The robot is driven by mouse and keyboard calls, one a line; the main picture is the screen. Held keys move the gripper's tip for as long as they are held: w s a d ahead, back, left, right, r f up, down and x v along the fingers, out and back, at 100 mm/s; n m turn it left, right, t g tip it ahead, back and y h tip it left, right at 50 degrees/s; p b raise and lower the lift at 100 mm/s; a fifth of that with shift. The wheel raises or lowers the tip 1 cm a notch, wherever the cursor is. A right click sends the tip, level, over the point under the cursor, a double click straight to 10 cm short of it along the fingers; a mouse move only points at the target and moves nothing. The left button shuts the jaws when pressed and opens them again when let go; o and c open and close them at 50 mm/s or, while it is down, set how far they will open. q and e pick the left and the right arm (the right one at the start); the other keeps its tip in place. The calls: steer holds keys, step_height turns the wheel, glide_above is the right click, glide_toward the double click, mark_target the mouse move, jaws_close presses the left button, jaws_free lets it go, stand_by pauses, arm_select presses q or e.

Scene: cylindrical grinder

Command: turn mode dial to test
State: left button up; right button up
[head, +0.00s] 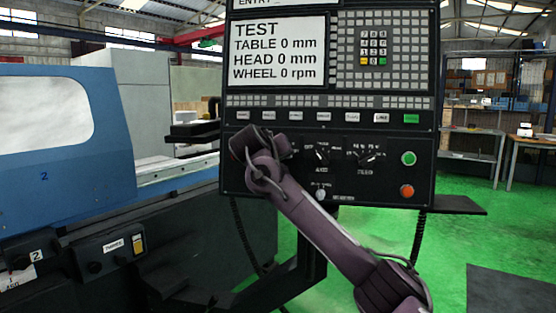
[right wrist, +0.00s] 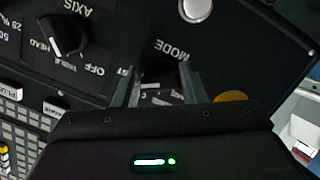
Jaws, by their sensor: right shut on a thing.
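The control panel (head: 331,120) faces me in the head view, and its screen (head: 277,52) reads TEST, with table and head at 0 mm and wheel at 0 rpm. My right gripper (head: 250,145) is at the panel's lower left and hides the mode dial there. In the right wrist view its two fingers (right wrist: 160,87) are shut on the dark mode dial (right wrist: 158,72), just beside the MODE label. The dial's pointer and most of its position marks are hidden. My left gripper is in neither view.
The axis dial (head: 322,153) and another dial (head: 370,155) sit to the right of my gripper. A green button (head: 408,158) and an orange-red button (head: 407,191) are at the panel's right edge. The blue grinder (head: 50,150) stands at the left.

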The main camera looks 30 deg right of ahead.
steer(key=shift+f, duration=0.2)
stand_by(0.3)
steer(key=o, duration=1)
steer(key=shift+r, duration=0.15)
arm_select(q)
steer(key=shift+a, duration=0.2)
